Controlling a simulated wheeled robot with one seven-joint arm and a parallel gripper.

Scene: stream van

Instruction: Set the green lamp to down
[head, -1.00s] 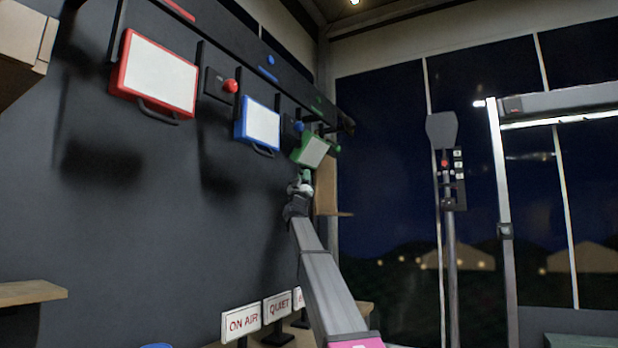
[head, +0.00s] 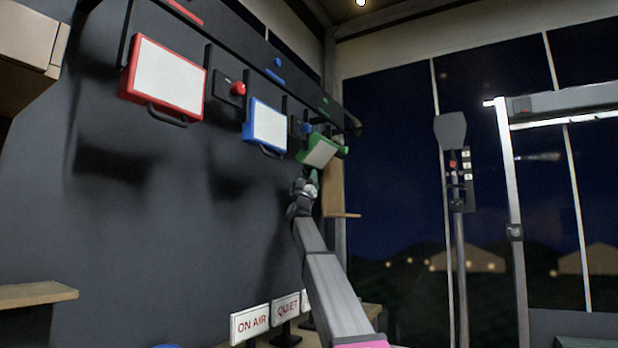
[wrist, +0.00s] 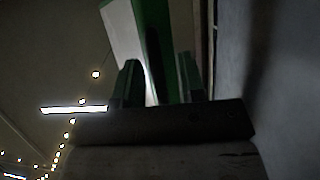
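The green lamp (head: 321,152) is the farthest of three framed lamps on the dark wall, with a white panel. It sits tilted, its lower edge toward my gripper (head: 311,178). My gripper reaches up from below to that lower edge. In the wrist view the lamp (wrist: 150,35) rises above my gripper (wrist: 160,75), whose two fingers stand apart with part of the green frame showing between them. Whether the fingers press on it cannot be told. The lamp's handle is hidden.
The blue lamp (head: 267,127) and red lamp (head: 166,78) hang nearer on the same wall, under a dark rail (head: 285,80). A small wooden shelf (head: 343,215) is right of my gripper.

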